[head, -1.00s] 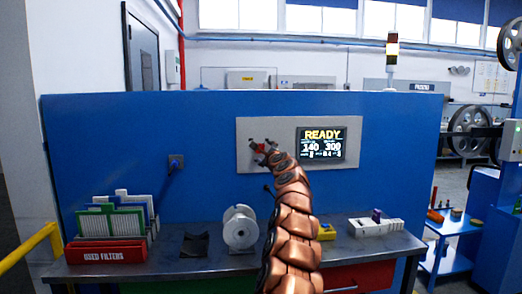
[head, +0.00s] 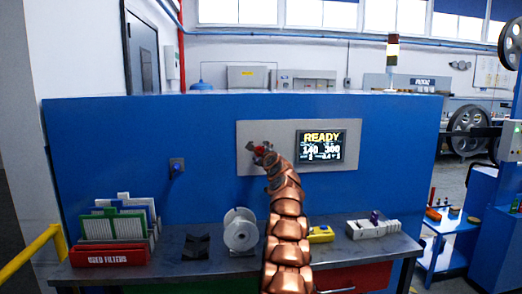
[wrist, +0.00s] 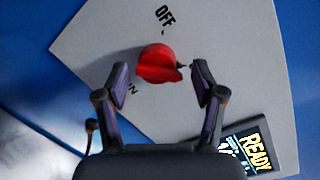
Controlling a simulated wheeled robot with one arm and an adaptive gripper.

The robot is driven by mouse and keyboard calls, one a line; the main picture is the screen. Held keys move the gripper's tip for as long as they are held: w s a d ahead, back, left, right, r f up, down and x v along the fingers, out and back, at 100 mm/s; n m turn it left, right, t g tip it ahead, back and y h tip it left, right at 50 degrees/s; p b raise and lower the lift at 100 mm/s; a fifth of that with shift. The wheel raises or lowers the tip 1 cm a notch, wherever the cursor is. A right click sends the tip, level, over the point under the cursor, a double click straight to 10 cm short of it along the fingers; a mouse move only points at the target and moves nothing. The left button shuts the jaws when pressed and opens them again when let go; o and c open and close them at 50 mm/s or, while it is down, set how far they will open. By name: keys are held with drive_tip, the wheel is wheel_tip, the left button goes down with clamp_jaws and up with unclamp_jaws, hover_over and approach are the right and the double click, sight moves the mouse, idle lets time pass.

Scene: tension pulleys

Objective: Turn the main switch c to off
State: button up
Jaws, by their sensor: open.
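The main switch is a red rotary knob (wrist: 158,64) on a grey panel (wrist: 100,45), with "OFF" printed at the top and a partly hidden label at the lower left in the wrist view. The knob's grip ridge points right, between the labels and away from OFF. In the head view the red knob (head: 260,150) is partly covered by my gripper (head: 263,153). My gripper (wrist: 160,76) is open, one finger on each side of the knob. In the wrist view gaps show between both fingers and the knob.
A lit screen (head: 321,145) reading READY sits right of the switch on the same panel. Below is a bench with used filters (head: 115,228), a white spool (head: 240,230) and a white block (head: 373,228).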

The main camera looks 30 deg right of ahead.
drive_tip(key=shift+w+d+f+p, duration=0.2)
drive_tip(key=shift+w+p, duration=0.15)
drive_tip(key=shift+w, duration=0.15)
drive_tip(key=shift+a+f, duration=0.1)
drive_tip(key=shift+f, duration=0.05)
drive_tip(key=c, duration=1)
